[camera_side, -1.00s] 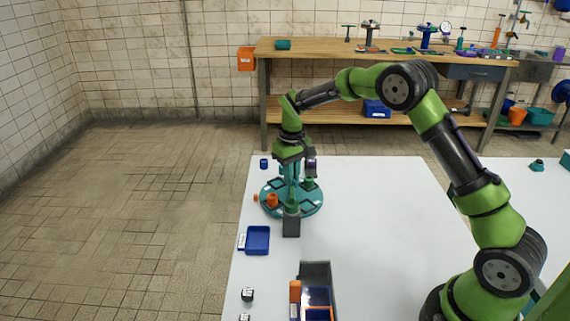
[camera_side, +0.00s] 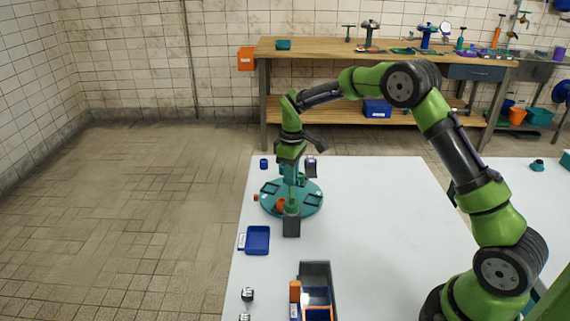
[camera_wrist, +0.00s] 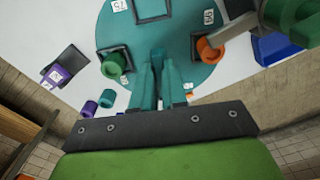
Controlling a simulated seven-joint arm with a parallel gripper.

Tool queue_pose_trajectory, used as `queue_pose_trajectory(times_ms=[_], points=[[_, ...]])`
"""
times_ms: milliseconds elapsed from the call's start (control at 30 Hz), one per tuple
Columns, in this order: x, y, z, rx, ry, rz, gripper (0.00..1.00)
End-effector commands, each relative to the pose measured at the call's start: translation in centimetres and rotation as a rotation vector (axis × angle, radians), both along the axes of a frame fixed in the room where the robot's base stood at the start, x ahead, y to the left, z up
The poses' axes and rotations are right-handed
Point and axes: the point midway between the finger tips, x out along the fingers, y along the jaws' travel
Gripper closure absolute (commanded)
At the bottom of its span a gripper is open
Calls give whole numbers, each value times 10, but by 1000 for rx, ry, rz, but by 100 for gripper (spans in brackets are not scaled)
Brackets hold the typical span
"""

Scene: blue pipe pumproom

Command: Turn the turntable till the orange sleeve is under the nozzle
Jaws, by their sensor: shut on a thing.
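The teal turntable (camera_side: 313,206) stands on the white table, with dark square pads on its top. The orange sleeve (camera_side: 280,204) is on its front side, just left of the nozzle stand (camera_side: 291,226), a dark block with a green post. In the wrist view the orange sleeve (camera_wrist: 209,49) lies beside the end of the stand's grey arm (camera_wrist: 236,25), which partly overlaps it; exact alignment is unclear. A green sleeve (camera_wrist: 115,66) sits on another pad. My gripper (camera_wrist: 160,72) is shut on a teal part at the turntable, mostly hidden by the fingers.
A blue tray (camera_side: 257,240) lies front left of the turntable. A purple labelled item (camera_side: 311,167) and a small blue cylinder (camera_side: 264,163) stand behind it.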

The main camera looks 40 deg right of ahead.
Motion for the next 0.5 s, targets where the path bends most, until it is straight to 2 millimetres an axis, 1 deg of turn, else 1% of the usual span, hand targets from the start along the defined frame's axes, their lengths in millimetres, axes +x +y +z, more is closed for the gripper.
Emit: queue_pose_trajectory(times_ms=[500], points=[[0, 0, 2, 0, -1, 247, 100]])
